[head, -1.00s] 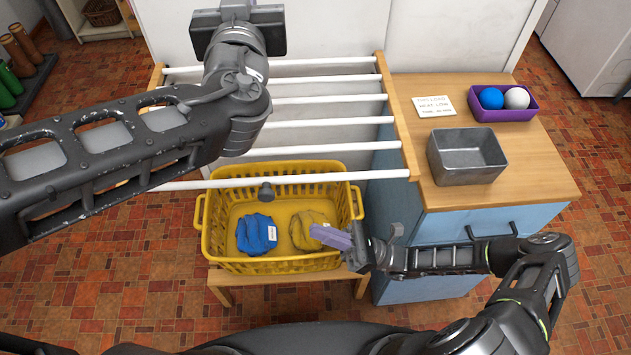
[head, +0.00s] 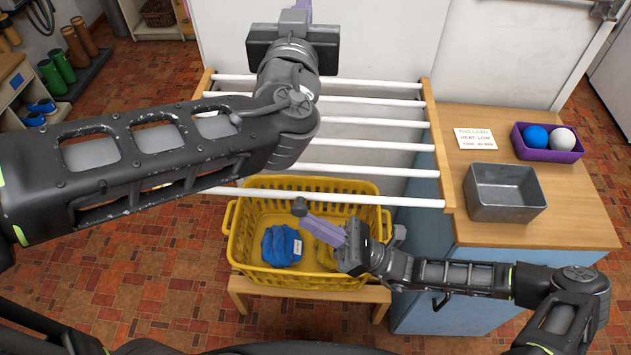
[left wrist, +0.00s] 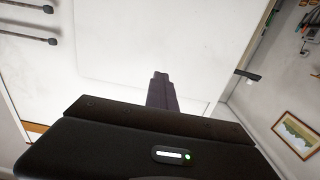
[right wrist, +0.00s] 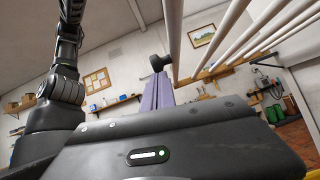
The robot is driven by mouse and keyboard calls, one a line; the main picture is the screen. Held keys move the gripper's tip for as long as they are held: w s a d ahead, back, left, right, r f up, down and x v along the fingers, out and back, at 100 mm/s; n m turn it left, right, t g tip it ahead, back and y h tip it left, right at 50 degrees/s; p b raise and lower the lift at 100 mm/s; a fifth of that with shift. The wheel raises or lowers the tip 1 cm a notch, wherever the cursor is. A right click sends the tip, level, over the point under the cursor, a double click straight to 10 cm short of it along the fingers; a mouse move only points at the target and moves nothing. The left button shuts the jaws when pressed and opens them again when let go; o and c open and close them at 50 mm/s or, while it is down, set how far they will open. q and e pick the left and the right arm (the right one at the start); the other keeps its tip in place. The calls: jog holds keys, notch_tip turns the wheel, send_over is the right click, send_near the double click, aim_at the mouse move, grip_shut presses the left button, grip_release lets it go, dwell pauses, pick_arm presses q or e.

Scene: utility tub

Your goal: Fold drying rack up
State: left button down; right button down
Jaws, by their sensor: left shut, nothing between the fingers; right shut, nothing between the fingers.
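The drying rack stands folded out from the wall, with white rods (head: 350,141) between two wooden side rails; the right rail (head: 436,140) shows clearly, the left is partly hidden by my left arm. A dark knob (head: 299,206) sits below the front rod; it also shows in the right wrist view (right wrist: 160,62). My right gripper (head: 307,218) is shut and empty, its purple fingertips just below and right of the knob; I cannot tell if they touch. My left gripper (head: 303,3) is shut and empty, high over the rack's wall side; it faces the white wall (left wrist: 130,45) in the left wrist view.
A yellow basket (head: 237,245) with blue (head: 281,246) and yellow cloths stands on a low wooden stand under the rack's front. Right of the rack, a cabinet top (head: 572,215) holds a metal bin (head: 505,210), a purple tray (head: 573,155) with two balls and a note (head: 475,139).

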jog(key=shift+s+r, duration=0.1)
jog(key=shift+r, duration=1.2)
pick_arm(q)
jog(key=c, duration=1.1)
grip_release()
jog(key=shift+c, duration=0.2)
jog(key=shift+s, duration=0.1)
jog(key=s, duration=1.1)
jog(key=shift+s, duration=0.35)
